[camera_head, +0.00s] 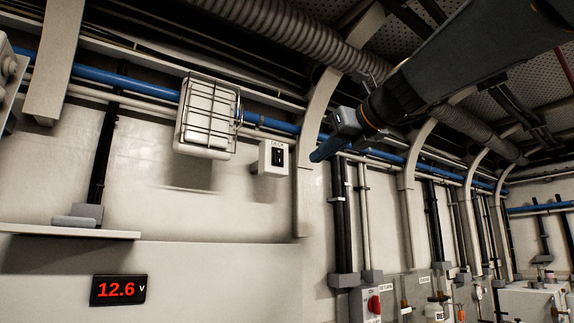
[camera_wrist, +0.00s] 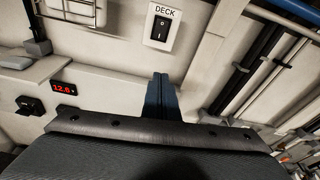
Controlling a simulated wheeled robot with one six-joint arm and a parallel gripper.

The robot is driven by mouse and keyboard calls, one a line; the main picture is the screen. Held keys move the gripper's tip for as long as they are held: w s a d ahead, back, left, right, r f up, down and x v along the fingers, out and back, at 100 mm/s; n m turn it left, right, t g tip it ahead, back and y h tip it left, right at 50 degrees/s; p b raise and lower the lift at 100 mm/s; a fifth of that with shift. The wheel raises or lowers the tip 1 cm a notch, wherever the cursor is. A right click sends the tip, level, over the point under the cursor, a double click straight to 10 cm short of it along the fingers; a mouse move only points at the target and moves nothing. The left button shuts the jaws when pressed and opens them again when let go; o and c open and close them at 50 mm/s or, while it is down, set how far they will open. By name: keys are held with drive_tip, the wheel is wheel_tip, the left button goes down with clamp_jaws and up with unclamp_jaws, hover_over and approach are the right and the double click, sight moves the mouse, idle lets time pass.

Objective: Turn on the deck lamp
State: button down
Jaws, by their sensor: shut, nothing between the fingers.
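The deck lamp (camera_head: 207,115) is a pale block behind a wire cage on the wall, upper left of centre in the head view; no glow shows. To its right is a small light switch box (camera_head: 273,158) with a black rocker. In the wrist view the rocker (camera_wrist: 161,28) sits in a pale plate labelled DECK, near the top. I cannot tell which way the rocker is tipped. My gripper (camera_head: 318,153), with blue fingers, is shut and empty, right of the switch box in the head view. In the wrist view the fingers (camera_wrist: 158,92) lie below the switch, apart from it.
A curved rib (camera_head: 306,140) stands right of the switch box. Blue pipes (camera_head: 130,80) run along the wall above. A red 12.6 V display (camera_head: 118,290) is at lower left, below a shelf (camera_head: 70,231). A red knob (camera_head: 374,304) is lower right. The wall below the switch is clear.

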sight(279, 161)
drive_tip(key=shift+m+t+y, duration=0.3)
drive_tip(key=shift+m, duration=0.2)
drive_tip(key=r, duration=0.1)
drive_tip(key=s+r, duration=0.1)
drive_tip(key=r, duration=0.2)
drive_tip(key=shift+s+a+r, duration=0.2)
drive_tip(key=shift+s+a, duration=0.1)
drive_tip(key=shift+w, duration=0.1)
drive_tip(key=p+x, duration=0.4)
drive_tip(key=x, duration=1)
drive_tip(key=shift+a+f, duration=0.1)
drive_tip(key=shift+a, duration=0.05)
